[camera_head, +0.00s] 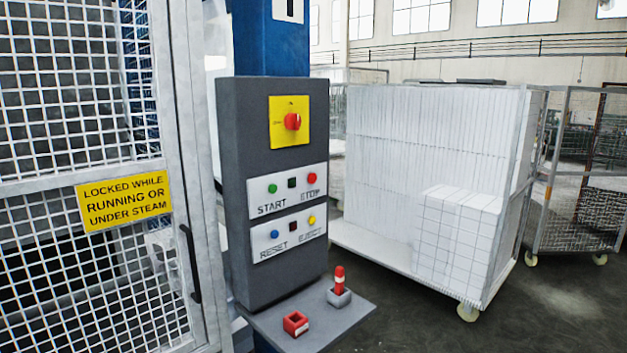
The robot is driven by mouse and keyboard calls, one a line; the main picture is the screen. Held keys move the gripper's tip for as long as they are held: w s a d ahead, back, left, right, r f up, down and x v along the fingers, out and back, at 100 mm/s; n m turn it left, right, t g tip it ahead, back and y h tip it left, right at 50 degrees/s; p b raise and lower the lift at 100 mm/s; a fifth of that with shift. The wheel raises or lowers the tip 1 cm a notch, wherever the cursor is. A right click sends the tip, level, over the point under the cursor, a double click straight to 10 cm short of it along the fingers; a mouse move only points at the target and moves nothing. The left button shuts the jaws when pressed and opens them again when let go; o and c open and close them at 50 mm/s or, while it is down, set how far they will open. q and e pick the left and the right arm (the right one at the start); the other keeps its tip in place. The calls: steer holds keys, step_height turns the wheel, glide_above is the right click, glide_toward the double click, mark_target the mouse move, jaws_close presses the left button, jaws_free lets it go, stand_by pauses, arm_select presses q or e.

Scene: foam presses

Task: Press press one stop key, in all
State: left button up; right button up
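The dark grey control box (272,190) of the press stands in the middle of the head view on a blue column (270,38). A "1" label (289,10) is at the top of the column. The red STOP key (311,178) is on the upper white plate, right of a black square and the green START key (272,188). The lower plate has a blue RESET key (274,234) and a yellow EJECT key (311,220). Above them is a red knob (292,121) on a yellow plate. Neither gripper is in view.
A mesh gate (90,270) with a yellow warning sign (124,201) fills the left. A grey shelf (270,325) below the box holds a red block (296,323) and a red-and-white peg in a grey holder (339,297). A cart of white foam blocks (420,150) stands right.

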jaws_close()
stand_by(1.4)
